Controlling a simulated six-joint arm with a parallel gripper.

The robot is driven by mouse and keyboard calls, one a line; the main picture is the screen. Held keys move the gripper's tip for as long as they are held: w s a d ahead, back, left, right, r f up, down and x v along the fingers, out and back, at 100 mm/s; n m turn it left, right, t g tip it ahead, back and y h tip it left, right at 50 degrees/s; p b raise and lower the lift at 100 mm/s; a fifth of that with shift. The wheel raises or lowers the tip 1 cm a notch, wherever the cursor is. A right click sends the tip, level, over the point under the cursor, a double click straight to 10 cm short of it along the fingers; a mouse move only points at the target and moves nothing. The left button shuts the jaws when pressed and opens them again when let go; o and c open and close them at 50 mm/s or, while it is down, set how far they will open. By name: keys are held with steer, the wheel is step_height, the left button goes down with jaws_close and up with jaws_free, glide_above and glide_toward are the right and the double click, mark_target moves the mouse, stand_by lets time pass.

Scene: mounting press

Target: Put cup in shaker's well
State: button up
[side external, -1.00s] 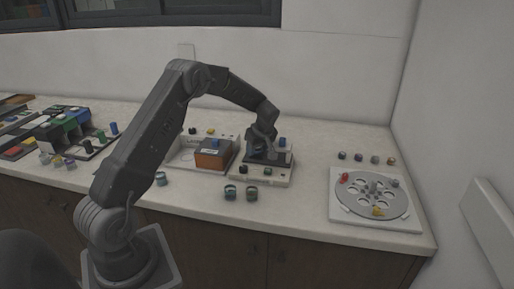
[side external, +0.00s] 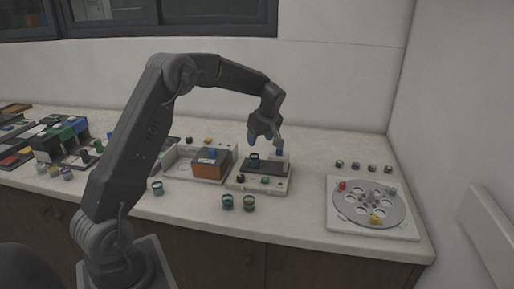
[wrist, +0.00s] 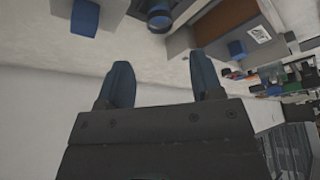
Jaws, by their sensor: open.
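The shaker (side external: 262,184) is a pale base with a dark top plate and small knobs, on the counter in the side external view. A small dark cup with a teal rim (side external: 254,160) stands upright on its dark top; I cannot tell how deep it sits in the well. The cup also shows at the top of the wrist view (wrist: 160,18). My gripper (side external: 265,140) is open and empty, just above the shaker and apart from the cup. Its two blue fingers are spread in the wrist view (wrist: 163,80).
Similar cups (side external: 228,202) stand on the counter in front of the shaker. A round disc on a white plate (side external: 370,207) is at the right. Counter between shaker and disc is clear.

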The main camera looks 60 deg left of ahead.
steer(key=s+d+r+m+t+h, duration=0.1)
steer(key=s+d+r+m, duration=0.4)
steer(key=d, duration=0.3)
steer(key=s+d+r+m+t+h, duration=0.1)
steer(key=s+d+r+m+t, duration=0.15)
steer(key=s+d+r, duration=0.4)
steer(key=s+d+m+t+h, duration=0.2)
steer(key=s+d+m, duration=0.8)
steer(key=s, duration=0.7)
steer(key=shift+d+f, duration=0.45)
steer(key=shift+d, duration=0.55)
